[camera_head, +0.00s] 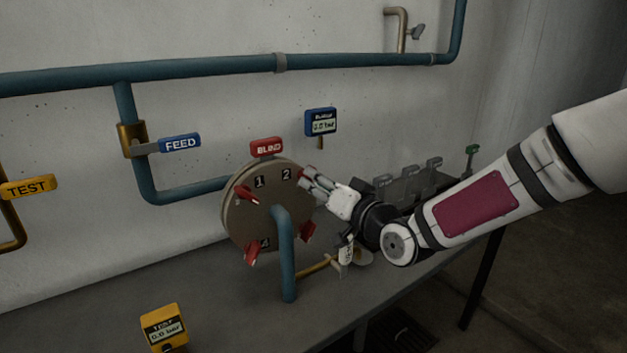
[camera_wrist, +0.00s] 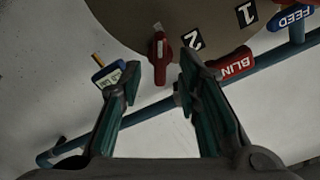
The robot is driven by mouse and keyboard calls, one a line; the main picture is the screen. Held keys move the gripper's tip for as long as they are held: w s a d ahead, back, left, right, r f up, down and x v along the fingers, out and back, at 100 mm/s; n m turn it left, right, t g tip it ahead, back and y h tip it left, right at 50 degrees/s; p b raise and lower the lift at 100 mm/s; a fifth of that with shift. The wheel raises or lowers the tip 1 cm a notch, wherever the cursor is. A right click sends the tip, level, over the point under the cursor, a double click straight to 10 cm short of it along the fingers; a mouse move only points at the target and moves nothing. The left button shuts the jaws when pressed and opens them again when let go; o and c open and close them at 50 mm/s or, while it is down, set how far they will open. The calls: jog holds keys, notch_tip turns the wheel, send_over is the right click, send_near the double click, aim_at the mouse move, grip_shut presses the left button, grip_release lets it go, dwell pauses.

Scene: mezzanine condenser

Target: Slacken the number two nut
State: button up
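The round grey-brown flange (camera_head: 237,226) stands upright on the bench, with number labels and red-handled nuts around its face. The label 2 (camera_head: 286,174) is at its upper right and also shows in the wrist view (camera_wrist: 193,40). The red number two nut (camera_wrist: 158,48) is beside that label in the wrist view; in the head view my gripper mostly hides it. My gripper (camera_head: 308,179) is at the flange's upper right edge. In the wrist view its two fingers (camera_wrist: 161,88) are apart, one on each side of the red handle, with visible gaps. I cannot tell whether they touch it.
Other red nuts (camera_head: 308,231) (camera_head: 252,252) (camera_head: 246,195) sit around the flange. A red BLIND tag (camera_head: 266,147) is on top. A blue pipe (camera_head: 287,262) rises in front of the flange.

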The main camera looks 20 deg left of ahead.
jog(key=shift+x, duration=1.25)
grip_shut()
